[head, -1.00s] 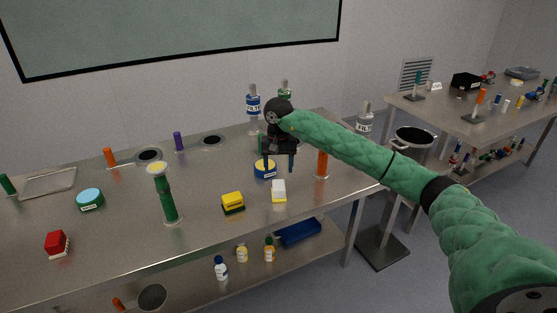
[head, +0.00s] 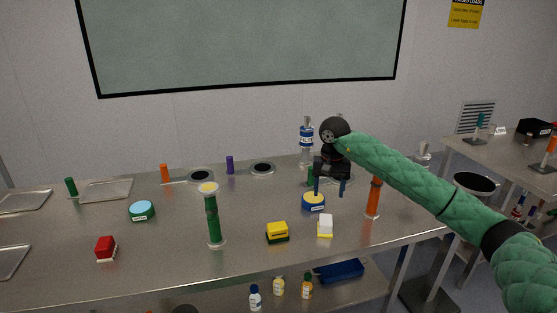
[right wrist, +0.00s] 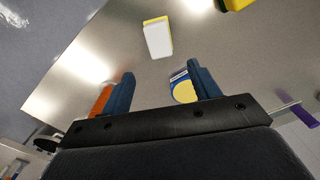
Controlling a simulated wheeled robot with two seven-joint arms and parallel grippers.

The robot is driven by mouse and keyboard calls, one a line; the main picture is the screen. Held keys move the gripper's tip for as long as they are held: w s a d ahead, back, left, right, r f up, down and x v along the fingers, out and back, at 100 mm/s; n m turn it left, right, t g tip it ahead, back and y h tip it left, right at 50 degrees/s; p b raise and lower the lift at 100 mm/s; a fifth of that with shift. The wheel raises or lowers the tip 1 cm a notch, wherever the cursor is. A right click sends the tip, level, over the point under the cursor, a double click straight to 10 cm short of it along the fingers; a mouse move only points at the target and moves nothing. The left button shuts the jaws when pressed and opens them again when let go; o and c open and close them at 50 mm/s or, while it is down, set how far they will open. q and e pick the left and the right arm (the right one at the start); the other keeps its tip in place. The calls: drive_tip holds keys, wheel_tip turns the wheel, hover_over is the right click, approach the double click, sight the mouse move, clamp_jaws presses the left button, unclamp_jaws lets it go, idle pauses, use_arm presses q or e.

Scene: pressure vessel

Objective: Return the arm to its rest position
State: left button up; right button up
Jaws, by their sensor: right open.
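My right arm reaches in from the right in the head view, with its green sleeve and black wrist. My right gripper (head: 330,188) points down over the steel table, its two blue fingers apart with nothing between them. In the right wrist view the gripper (right wrist: 160,92) is also open and empty. A blue tin with a yellow top (head: 313,203) stands just by the left finger in the head view; it also shows beside a finger in the right wrist view (right wrist: 183,88). I cannot tell whether they touch. My left gripper is not in view.
The table (head: 150,255) holds a white and yellow block (head: 325,226), a yellow block (head: 277,232), an orange cylinder (head: 374,198), a green post (head: 213,220), a red block (head: 106,248) and a teal tin (head: 142,210). Bottles (head: 306,145) stand behind the gripper.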

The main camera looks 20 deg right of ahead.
drive_tip(key=s+a+f+m+y, duration=0.25)
drive_tip(key=a+y, duration=0.25)
drive_tip(key=a, duration=0.7)
drive_tip(key=s+a+f+m+y, duration=0.1)
drive_tip(key=s+a+f+y, duration=0.3)
drive_tip(key=a, duration=0.7)
drive_tip(key=s+a+r+m+t+y, duration=0.5)
drive_tip(key=a+r+m+t+y, duration=0.4)
drive_tip(key=m, duration=0.7)
drive_tip(key=s+d+f+m+t+h, duration=0.4)
drive_tip(key=d+f+m+h, duration=0.45)
drive_tip(key=m, duration=0.95)
drive_tip(key=s+d+f+m+t+h, duration=0.3)
drive_tip(key=d+f+m+h, duration=0.6)
drive_tip(key=m, duration=0.8)
drive_tip(key=s+f+m+g, duration=0.5)
drive_tip(key=s+f+g, duration=0.15)
drive_tip(key=s, duration=0.65)
drive_tip(key=s+f+m+g, duration=0.6)
drive_tip(key=s+f, duration=0.2)
drive_tip(key=s, duration=0.5)
drive_tip(key=s+a+f+g, duration=0.1)
drive_tip(key=s+a+f, duration=0.1)
drive_tip(key=f, duration=1.3)
drive_tip(key=s+a+f+g, duration=0.1)
drive_tip(key=a+f, duration=0.2)
drive_tip(key=f, duration=1.2)
drive_tip(key=shift+s+f, duration=0.2)
drive_tip(key=shift+s, duration=0.2)
